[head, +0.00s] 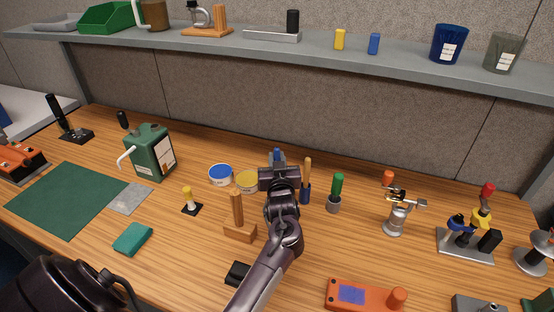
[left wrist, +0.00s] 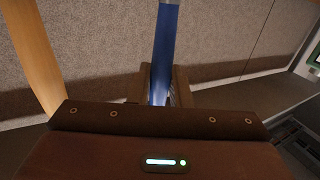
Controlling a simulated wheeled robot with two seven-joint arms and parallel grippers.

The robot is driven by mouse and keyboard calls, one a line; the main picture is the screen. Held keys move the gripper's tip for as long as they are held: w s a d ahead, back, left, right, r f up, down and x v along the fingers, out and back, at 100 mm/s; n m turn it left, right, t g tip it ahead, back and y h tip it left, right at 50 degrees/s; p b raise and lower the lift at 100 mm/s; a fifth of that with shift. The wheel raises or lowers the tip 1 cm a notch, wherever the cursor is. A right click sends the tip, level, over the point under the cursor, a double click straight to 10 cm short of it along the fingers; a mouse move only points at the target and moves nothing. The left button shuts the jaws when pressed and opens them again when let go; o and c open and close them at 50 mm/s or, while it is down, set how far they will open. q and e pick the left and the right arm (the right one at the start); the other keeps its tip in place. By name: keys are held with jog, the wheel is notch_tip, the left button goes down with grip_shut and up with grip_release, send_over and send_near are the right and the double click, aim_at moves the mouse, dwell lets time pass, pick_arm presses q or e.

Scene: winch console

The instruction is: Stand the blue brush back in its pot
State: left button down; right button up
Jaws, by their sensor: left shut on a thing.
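My left gripper (head: 278,168) is over the middle of the bench, shut on the blue brush (head: 277,153). A short blue end shows above the fingers in the head view. In the left wrist view the blue handle (left wrist: 166,45) rises nearly upright between the two fingers (left wrist: 160,88). The brush's lower part is hidden by the gripper. A dark blue pot (head: 305,194) with a wooden-handled tool in it stands just right of the gripper. A grey pot (head: 333,205) holding a green-handled tool is further right. I cannot tell which pot belongs to the brush. My right gripper is not in view.
A blue-lidded tin (head: 221,175) and a yellow tin (head: 246,181) stand close left of the gripper. A wooden block with an upright peg (head: 238,232) is nearer me. A green can (head: 150,153) stands left. Small metal fixtures (head: 397,215) stand right. A shelf (head: 300,60) runs behind.

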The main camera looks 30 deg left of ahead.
pick_arm(q)
jog(key=shift+f, duration=0.2)
jog(key=shift+f+b, duration=0.35)
jog(key=shift+b, duration=0.05)
jog(key=c, duration=1.3)
grip_release()
jog(key=shift+o, duration=0.2)
jog(key=shift+f, duration=0.1)
